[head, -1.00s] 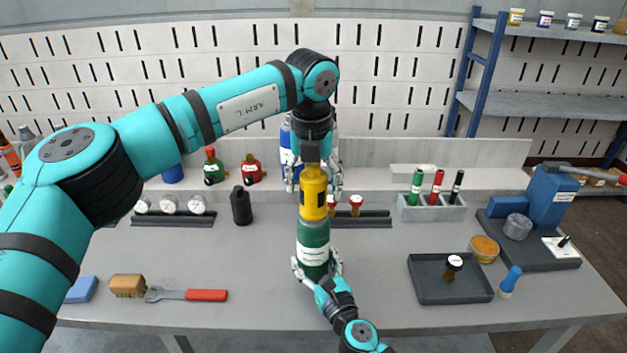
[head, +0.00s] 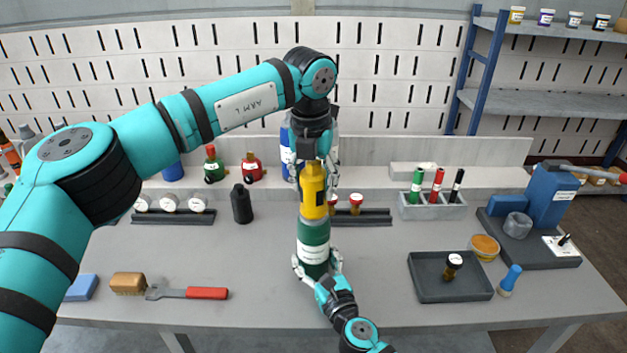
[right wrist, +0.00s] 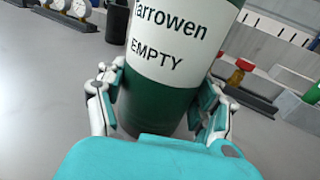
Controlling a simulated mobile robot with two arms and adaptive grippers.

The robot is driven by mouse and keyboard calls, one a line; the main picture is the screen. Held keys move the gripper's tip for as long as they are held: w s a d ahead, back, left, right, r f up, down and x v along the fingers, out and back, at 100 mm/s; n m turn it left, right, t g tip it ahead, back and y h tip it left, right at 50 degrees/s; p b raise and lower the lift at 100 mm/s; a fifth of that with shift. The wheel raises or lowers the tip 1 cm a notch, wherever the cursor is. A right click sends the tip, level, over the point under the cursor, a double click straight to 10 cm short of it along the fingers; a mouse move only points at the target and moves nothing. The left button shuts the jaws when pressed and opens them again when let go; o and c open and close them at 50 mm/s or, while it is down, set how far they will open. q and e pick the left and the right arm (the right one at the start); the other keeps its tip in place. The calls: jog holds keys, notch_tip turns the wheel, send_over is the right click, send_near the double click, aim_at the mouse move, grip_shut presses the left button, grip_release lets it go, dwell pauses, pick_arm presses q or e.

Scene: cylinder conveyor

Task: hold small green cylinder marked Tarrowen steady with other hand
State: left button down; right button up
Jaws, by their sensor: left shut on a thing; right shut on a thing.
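The small green cylinder (head: 313,250) stands upright at the middle of the table. Its white label reads "Tarrowen EMPTY" in the right wrist view (right wrist: 165,50). My right gripper (head: 316,265) is shut around its lower part, with a finger on each side. A yellow tool (head: 313,195) stands upright on the cylinder's top, and the cylinder's top end is hidden under it. My left gripper (head: 314,163) comes down from above and is shut on the yellow tool's upper part. The left fingertips are partly hidden behind it.
A wrench with a red handle (head: 206,293) and a brush (head: 128,284) lie at the front left. A dark tray (head: 430,290) with a small bottle is at the right. A black bottle (head: 241,205) stands left of the cylinder. Blue bottles stand behind the left gripper.

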pick_arm(q)
jog(key=m, duration=0.4)
jog(key=m, duration=0.5)
jog(key=shift+d+g+h, duration=0.1)
jog(key=shift+g+h, duration=0.3)
jog(key=shift+m, duration=0.7)
jog(key=m, duration=0.3)
jog(key=shift+g, duration=0.3)
jog(key=m, duration=0.3)
